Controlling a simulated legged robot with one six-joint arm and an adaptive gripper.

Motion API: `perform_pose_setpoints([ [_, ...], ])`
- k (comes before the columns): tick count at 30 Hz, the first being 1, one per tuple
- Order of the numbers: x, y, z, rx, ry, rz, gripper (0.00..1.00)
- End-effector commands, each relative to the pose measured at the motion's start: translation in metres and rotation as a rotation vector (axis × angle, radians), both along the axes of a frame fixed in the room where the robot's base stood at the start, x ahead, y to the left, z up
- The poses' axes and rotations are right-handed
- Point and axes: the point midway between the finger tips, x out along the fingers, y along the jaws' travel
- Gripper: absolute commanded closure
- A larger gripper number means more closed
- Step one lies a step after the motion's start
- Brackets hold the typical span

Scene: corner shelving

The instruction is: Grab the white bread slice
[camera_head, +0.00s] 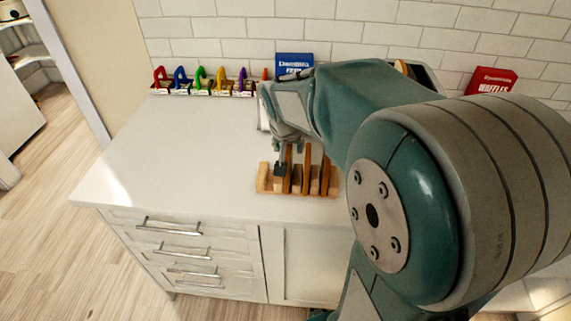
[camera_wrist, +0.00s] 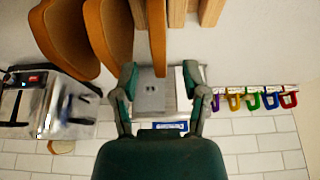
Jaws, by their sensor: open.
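A wooden rack (camera_head: 262,182) on the white counter holds several brown-crusted bread slices (camera_head: 325,172) upright. My gripper (camera_head: 283,162) points down at the left part of the rack. In the wrist view my gripper (camera_wrist: 159,72) is open. One bread slice (camera_wrist: 157,38) shows edge-on, its end lined up between the two fingertips; I cannot tell how deep it sits between them. Two larger slices (camera_wrist: 68,35) and (camera_wrist: 110,28) show to its left. The slices look brown from here, and I cannot tell which one is the white bread.
A grey box-like object (camera_wrist: 152,95) stands behind the rack. A shiny toaster-like appliance (camera_wrist: 55,105) is at the left of the wrist view. Colored clips (camera_head: 203,82) line the wall, with a blue box (camera_head: 294,65) and red waffle box (camera_head: 492,80). The counter's left side (camera_head: 170,150) is clear.

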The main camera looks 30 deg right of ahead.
Motion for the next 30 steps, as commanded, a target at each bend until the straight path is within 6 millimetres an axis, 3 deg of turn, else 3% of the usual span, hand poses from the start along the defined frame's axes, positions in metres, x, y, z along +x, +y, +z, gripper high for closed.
perform_pose_setpoints([
  [6,0.008,-0.004,-0.026,0.001,0.003,0.001,0.42],
  [13,0.009,-0.005,-0.027,0.000,0.000,0.001,0.42],
  [14,0.009,-0.005,-0.027,0.000,0.000,0.001,0.47],
  [17,0.009,-0.004,-0.027,0.000,0.000,0.001,0.91],
  [18,0.009,-0.004,-0.027,0.000,0.000,0.001,1.00],
  [30,0.009,-0.005,-0.025,0.000,0.000,0.000,1.00],
])
